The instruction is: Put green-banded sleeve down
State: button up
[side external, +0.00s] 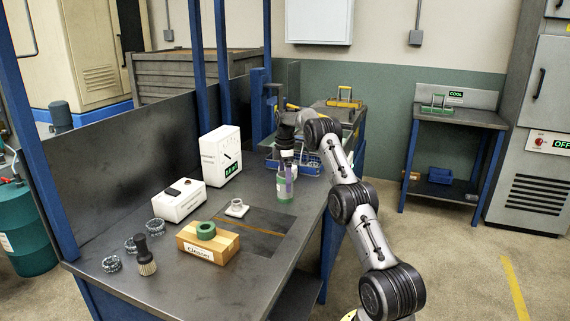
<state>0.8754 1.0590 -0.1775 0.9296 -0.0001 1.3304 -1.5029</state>
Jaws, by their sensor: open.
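A short green ring-shaped piece (206,230), which looks like the green-banded sleeve, sits on top of a wooden block (222,243) with a white label on the bench. My gripper (287,158) is open and points down over the right part of the bench, to the right of and behind the block. It is well apart from the green piece. A clear bottle with green contents (286,188) stands directly below my gripper. From this angle I cannot tell whether the fingers touch the bottle; they partly cover its top.
On the bench (186,286) stand a small white fitting (236,208), a white box (179,200), a gauge with a green display (221,156), a brush (145,258) and several metal rings (112,263). A blue wire basket (310,162) lies behind my gripper. A side table (460,117) stands at right.

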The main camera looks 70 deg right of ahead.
notch_tip(320, 180, up, 10)
jog(key=f, duration=0.1)
jog(key=w+a+r+m+t, duration=0.1)
jog(key=w+a+r+m, duration=0.15)
jog(key=a+r, duration=1.05)
jog(key=s+a+r+m+t+h, duration=0.1)
jog(key=s+a+r, duration=0.1)
jog(key=a, duration=0.6)
jog(key=s+a+r+t, duration=0.1)
jog(key=s+a, duration=0.1)
jog(key=a, duration=0.7)
jog(key=s+a+f+m+t, duration=0.1)
jog(key=s+a+f+m, duration=0.1)
jog(key=s+a, duration=0.9)
jog(key=s+a+f+m+t+y, duration=0.1)
jog(key=s+a+f, duration=0.5)
jog(key=s+f, duration=0.2)
jog(key=shift+s+f+m+t, duration=0.15)
jog(key=shift+s+m+t, duration=0.2)
jog(key=shift+s, duration=0.75)
